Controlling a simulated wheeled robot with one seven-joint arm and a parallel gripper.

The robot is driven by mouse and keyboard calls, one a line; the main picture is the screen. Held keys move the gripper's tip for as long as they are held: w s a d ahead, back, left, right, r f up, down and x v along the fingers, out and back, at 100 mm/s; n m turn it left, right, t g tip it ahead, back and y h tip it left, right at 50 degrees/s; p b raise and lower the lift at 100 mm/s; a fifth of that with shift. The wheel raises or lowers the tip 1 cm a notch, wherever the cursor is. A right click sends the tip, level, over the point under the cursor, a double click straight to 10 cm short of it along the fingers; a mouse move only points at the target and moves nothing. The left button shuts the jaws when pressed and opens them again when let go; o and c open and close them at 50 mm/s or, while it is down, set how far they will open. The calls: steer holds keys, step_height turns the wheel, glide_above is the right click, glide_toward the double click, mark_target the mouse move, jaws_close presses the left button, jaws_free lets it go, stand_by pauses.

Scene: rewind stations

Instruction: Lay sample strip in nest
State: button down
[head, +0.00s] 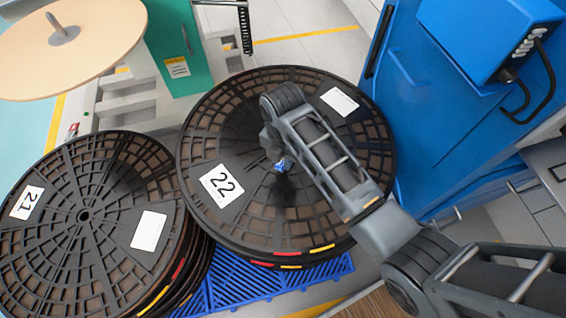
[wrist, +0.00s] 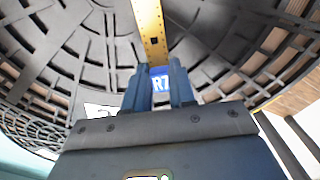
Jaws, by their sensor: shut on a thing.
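The sample strip (wrist: 151,25) shows in the wrist view as a narrow yellow band with small dark holes. At its near end is a blue tag (wrist: 160,83) with white characters that look like "R7". My gripper (wrist: 159,90) is shut on this tagged end, with a finger on either side. The strip points away from the fingers and leaves the top of the frame. In the head view my gripper (head: 280,166) is over the middle of the reel marked 22; the strip cannot be made out there. I cannot identify a nest in either view.
Black reel 22 (head: 228,115) lies under my arm, above a blue slatted pallet (head: 235,283). A stack of reels marked 21 (head: 100,180) is beside it at left. A blue cabinet (head: 430,100) stands at right; a round tan disc (head: 100,35) is at upper left.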

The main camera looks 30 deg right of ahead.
steer(key=shift+f, duration=1.4)
steer(key=c, duration=0.9)
jaws_free()
steer(key=shift+f, duration=0.15)
steer(key=shift+c, duration=0.2)
